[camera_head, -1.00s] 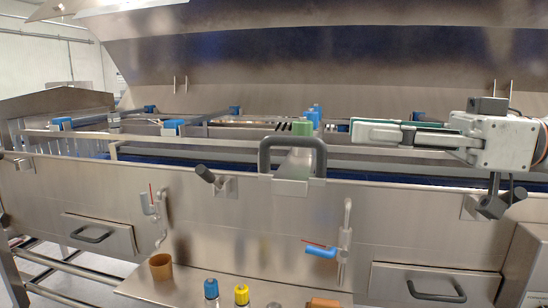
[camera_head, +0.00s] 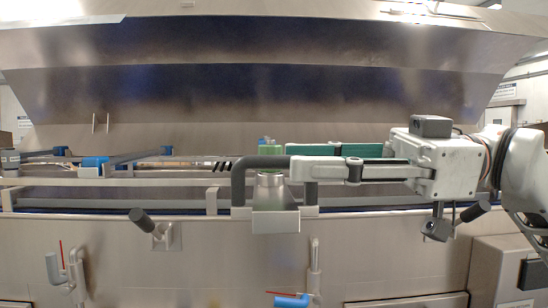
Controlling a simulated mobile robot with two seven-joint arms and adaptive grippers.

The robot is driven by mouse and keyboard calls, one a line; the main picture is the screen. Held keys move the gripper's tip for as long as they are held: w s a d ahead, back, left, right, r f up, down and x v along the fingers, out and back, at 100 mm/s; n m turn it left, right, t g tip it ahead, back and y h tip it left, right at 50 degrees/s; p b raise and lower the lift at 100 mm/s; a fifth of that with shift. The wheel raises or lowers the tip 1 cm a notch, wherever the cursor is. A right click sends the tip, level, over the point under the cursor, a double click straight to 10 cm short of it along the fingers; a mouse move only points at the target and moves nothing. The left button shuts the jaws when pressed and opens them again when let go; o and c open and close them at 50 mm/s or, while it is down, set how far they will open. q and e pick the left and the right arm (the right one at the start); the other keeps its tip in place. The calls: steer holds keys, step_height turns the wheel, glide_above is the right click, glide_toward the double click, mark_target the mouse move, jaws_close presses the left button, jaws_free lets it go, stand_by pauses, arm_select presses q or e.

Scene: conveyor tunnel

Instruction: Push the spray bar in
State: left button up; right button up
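The spray bar end appears to be the steel block (camera_head: 275,218) with a dark U-shaped handle (camera_head: 238,178) at the middle of the tunnel's front wall. A round metal end (camera_head: 268,185) shows inside the handle. My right gripper (camera_head: 289,160) comes in from the right, level with the handle's top. My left gripper is not in view.
Steel rails (camera_head: 120,182) run along the opening, with blue clamps (camera_head: 95,163) at left. A dark lever (camera_head: 141,218) and a blue-handled valve (camera_head: 291,299) stick out of the front wall. The raised hood (camera_head: 270,95) hangs above.

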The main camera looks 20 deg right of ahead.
mark_target(275, 162)
steer(key=shift+x, duration=2.2)
jaws_close()
steer(key=w, duration=0.2)
steer(key=w+d+p, duration=0.1)
steer(key=w, duration=0.1)
steer(key=shift+d, duration=0.1)
steer(key=shift+w, duration=0.25)
jaws_free()
steer(key=v, duration=1.2)
